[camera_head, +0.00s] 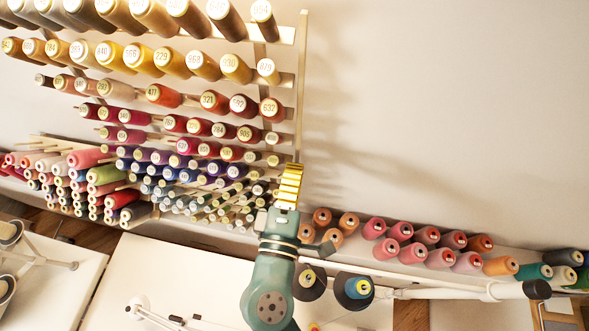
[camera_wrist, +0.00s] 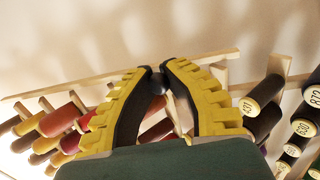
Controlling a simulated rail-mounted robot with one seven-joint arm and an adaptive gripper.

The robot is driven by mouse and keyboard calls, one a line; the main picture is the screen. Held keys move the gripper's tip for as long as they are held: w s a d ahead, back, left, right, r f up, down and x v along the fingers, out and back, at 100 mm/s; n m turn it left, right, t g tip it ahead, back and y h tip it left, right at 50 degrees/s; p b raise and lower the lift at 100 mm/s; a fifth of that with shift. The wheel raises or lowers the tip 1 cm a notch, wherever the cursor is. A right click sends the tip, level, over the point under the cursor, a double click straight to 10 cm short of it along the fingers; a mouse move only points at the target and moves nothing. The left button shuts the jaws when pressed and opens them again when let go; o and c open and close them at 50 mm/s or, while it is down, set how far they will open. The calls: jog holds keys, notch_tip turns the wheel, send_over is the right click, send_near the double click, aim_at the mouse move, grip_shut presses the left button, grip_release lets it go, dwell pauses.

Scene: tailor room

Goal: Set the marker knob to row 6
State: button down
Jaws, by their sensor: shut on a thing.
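My gripper (camera_head: 293,167) is at the lower right edge of the thread rack in the head view, its yellow fingers pointing up at the pale upright rail (camera_head: 301,90). In the wrist view the gripper (camera_wrist: 157,72) has its fingertips closed around a small dark knob (camera_wrist: 157,83), which I take to be the marker knob. The pale rail (camera_wrist: 80,80) runs behind the fingertips there. The knob is mostly hidden by the fingers, and the head view does not show it. No row numbers can be read beside the rail.
Rows of numbered thread spools (camera_head: 160,60) fill the rack left of the rail. In the wrist view, spools sit close on both sides of my fingers, with dark ones (camera_wrist: 262,95) at right. More spools (camera_head: 430,240) stand lower right. The wall (camera_head: 440,100) right of the rail is bare.

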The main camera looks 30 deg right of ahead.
jog(key=c, duration=1)
grip_release()
jog(key=v, duration=1.2)
jog(key=shift+a, duration=0.1)
